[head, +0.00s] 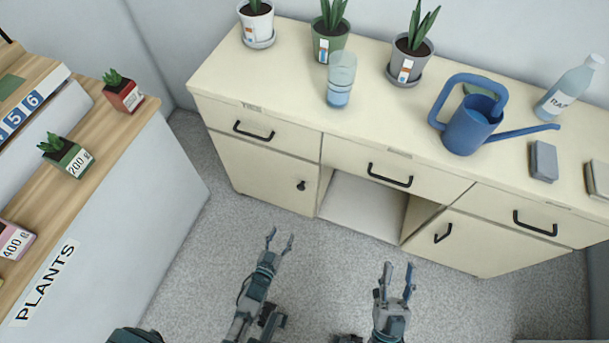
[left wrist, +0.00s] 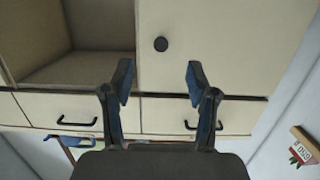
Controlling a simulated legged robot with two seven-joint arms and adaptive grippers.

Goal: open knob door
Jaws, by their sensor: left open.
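The knob door (head: 262,172) is the cream lower-left door of the cabinet and appears shut. Its dark round knob (head: 301,185) sits near the door's right edge in the head view. In the left wrist view, which looks inverted, the knob (left wrist: 161,44) is seen beyond and between the fingertips. My left gripper (head: 281,238) is open and empty, in front of the cabinet, apart from the knob. Its two fingers also show in the left wrist view (left wrist: 158,82). My right gripper (head: 398,272) has its fingers apart, empty, in front of the open compartment.
An open compartment (head: 360,204) is right of the knob door. Drawers with black handles (head: 253,132) run above. Potted plants, a cup (head: 340,80), a blue watering can (head: 470,125) and a bottle (head: 570,87) stand on top. A plant shelf (head: 110,185) is at left. The floor between is clear.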

